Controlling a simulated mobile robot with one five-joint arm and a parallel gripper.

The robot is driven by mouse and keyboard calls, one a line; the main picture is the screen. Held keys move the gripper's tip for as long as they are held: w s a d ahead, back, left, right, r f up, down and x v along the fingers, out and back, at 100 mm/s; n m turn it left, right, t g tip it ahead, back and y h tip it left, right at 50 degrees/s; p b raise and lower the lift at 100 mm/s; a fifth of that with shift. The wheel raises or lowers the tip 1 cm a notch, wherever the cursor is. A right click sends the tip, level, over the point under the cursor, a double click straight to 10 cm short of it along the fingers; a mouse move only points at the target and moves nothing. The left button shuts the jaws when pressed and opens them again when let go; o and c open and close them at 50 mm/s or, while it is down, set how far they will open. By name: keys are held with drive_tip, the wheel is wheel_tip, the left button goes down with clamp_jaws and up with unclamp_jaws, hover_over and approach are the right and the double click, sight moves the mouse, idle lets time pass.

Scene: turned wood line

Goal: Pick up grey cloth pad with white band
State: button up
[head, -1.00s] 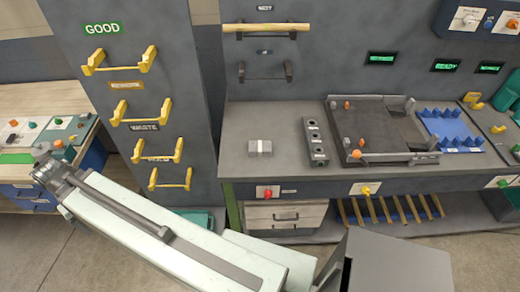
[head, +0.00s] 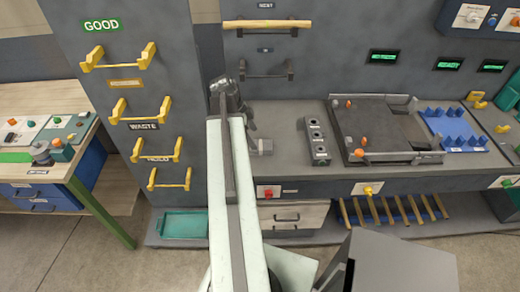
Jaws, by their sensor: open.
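The grey cloth pad with a white band (head: 265,147) lies on the grey bench top, near its left end. My arm and wrist cover its left part, and its right part shows. My gripper (head: 251,127) is at the end of the arm, above and just behind the pad in the picture. It is open and does not hold the pad. Its fingers are small and partly hidden, and I cannot tell how high they are above the bench.
A dark block with round holes (head: 317,142) stands right of the pad. Further right are a dark tray (head: 385,112) with orange knobs and a blue pegged rack (head: 455,128). A tall grey panel with yellow handles (head: 140,105) rises at left.

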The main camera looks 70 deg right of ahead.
sight(259, 145)
drive_tip(key=b+x, duration=0.4)
drive_tip(key=x, duration=0.1)
drive_tip(key=b+x, duration=0.2)
drive_tip(key=shift+w+d+f, duration=0.1)
drive_tip(key=shift+d+f, duration=0.05)
drive_tip(key=shift+d, duration=0.1)
drive_tip(key=c, duration=1.6)
wheel_tip(259, 145, up, 10)
drive_tip(key=p, duration=1)
